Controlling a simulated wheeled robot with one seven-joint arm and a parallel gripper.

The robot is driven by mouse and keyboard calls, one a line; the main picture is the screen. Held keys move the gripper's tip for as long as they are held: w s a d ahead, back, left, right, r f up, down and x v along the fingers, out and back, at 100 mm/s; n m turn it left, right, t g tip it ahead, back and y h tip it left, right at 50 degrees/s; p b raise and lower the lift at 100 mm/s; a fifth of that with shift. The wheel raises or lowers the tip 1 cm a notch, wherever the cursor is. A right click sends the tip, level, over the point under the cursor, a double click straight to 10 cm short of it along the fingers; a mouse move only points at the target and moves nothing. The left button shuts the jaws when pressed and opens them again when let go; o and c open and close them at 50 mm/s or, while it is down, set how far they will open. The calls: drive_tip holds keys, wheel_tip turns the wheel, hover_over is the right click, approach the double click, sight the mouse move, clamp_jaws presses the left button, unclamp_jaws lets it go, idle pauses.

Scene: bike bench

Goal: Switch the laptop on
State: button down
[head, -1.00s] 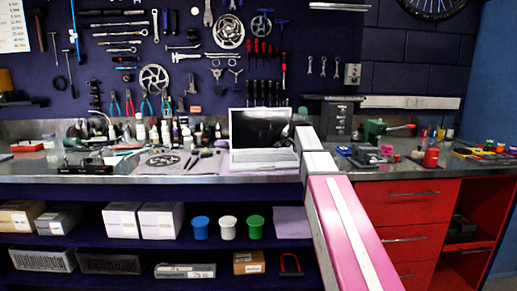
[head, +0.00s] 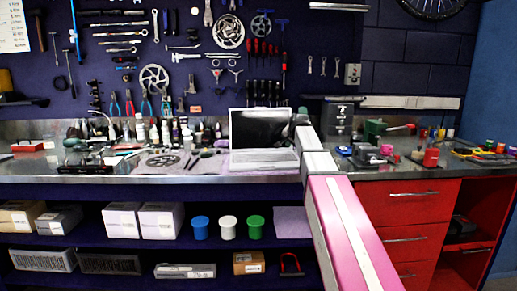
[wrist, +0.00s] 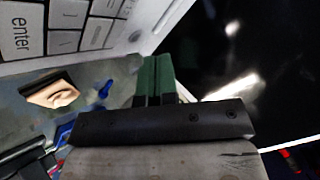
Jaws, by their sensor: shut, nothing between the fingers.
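The silver laptop (head: 266,157) stands open on the bench, its screen (head: 262,127) black. The wrist view shows part of its white keyboard (wrist: 65,30), including the enter key, at upper left and the dark screen (wrist: 235,50) at upper right. A small round mark (wrist: 136,35) shows on the pale casing beside the keys. My gripper (wrist: 154,62) is shut and empty, its green fingers close to the laptop's edge near that mark. I cannot tell whether they touch it.
Bottles (head: 165,132) and small tools crowd the bench left of the laptop. To its right are a dark box (head: 337,118), a green vice (head: 375,129) and a red pot (head: 431,157). Red drawers (head: 405,210) stand below at the right.

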sight(290, 151)
drive_tip(key=shift+f, duration=0.2)
idle(0.4)
drive_tip(key=shift+f, duration=0.25)
drive_tip(key=shift+f, duration=0.4)
idle(0.7)
drive_tip(key=shift+r, duration=0.85)
wheel_tip(290, 151, up, 6)
idle(0.7)
